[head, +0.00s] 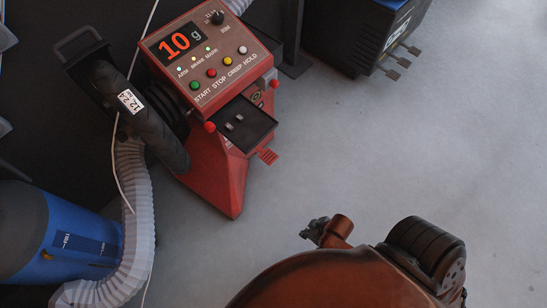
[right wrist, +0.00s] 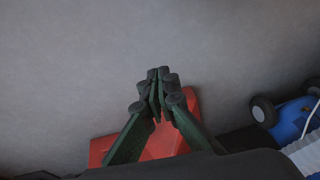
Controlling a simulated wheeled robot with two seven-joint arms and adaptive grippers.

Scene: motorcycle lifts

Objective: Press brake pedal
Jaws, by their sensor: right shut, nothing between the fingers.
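A red machine (head: 215,180) stands on the floor in the upper middle of the head view, with a sloped panel reading "10 g". A small ribbed red pedal (head: 268,156) sticks out low at its right side, just past a black tray; I take it for the brake pedal. My right gripper (head: 314,231) is in the lower middle, apart from the pedal. In the right wrist view my right gripper (right wrist: 157,92) is shut and empty, with a red surface (right wrist: 165,144) behind it. The pedal cannot be made out there. My left gripper is not in view.
A black tray (head: 255,125) juts from the red machine above the pedal. A blue machine (head: 365,30) with several small pedals is at upper right. A blue canister (head: 25,230) and ribbed hose (head: 138,220) are at left. Grey floor (head: 420,150) lies open at right.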

